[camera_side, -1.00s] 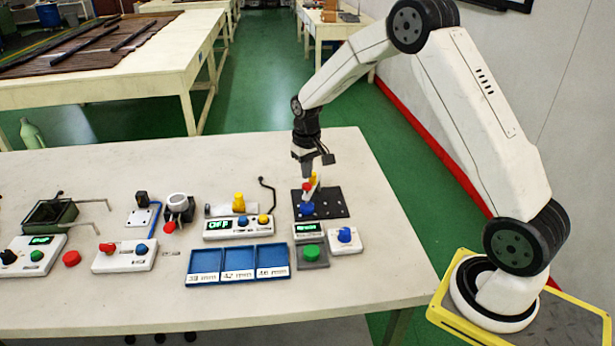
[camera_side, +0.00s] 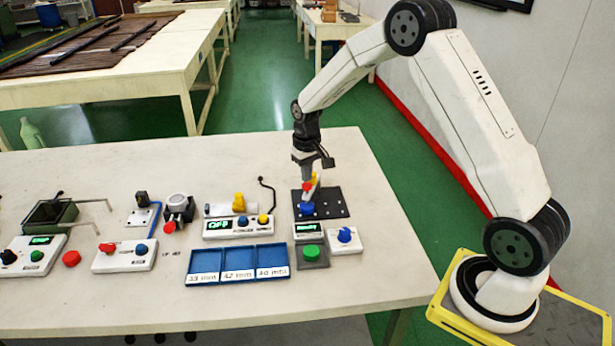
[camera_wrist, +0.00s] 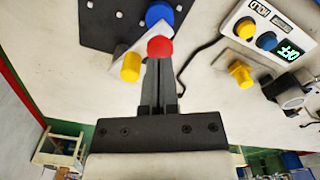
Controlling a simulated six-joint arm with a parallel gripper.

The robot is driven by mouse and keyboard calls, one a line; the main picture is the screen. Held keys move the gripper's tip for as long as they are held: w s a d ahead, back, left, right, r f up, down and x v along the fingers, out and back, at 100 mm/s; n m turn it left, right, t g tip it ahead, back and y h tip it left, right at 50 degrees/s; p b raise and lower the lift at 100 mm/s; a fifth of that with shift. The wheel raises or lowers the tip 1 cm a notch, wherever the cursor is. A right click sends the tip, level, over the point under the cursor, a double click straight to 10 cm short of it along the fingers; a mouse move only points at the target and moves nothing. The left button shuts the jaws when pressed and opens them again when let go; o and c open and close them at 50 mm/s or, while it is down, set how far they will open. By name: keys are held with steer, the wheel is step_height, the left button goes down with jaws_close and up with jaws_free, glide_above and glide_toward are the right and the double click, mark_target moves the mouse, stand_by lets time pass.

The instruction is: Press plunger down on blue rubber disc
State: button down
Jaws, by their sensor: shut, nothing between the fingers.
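The blue rubber disc (camera_side: 306,209) lies on the black plate (camera_side: 335,205) in the side view, and it also shows at the top of the wrist view (camera_wrist: 159,13). A plunger with a red knob (camera_wrist: 160,47) stands just behind the disc on a pale wedge-shaped mount (camera_wrist: 128,50) with a yellow knob (camera_wrist: 131,68). My gripper (camera_wrist: 160,62) is shut, and its fingertips are at the red knob, seeming to touch it from above. Nothing is between the fingers. The plunger's lower end is hidden.
In front are blue trays (camera_side: 238,263), a green-button box (camera_side: 311,253) and a blue-knob box (camera_side: 344,239). A thin black cable (camera_wrist: 200,58) curves beside my gripper.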

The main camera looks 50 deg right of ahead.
mark_target(307, 184)
steer(key=shift+f, duration=1.2)
stand_by(0.5)
steer(key=shift+r, duration=0.1)
step_height(307, 184, up, 12)
stand_by(1.8)
steer(key=s+a+f+n+t, duration=0.1)
steer(key=s+a+f, duration=0.1)
steer(key=s+a, duration=0.4)
steer(key=s+a+f+n+t, duration=0.1)
steer(key=s+a+f+n, duration=0.1)
steer(key=s+a, duration=0.5)
steer(key=s+f, duration=0.1)
steer(key=s, duration=0.5)
steer(key=shift+s+t, duration=0.25)
steer(key=shift+t, duration=0.05)
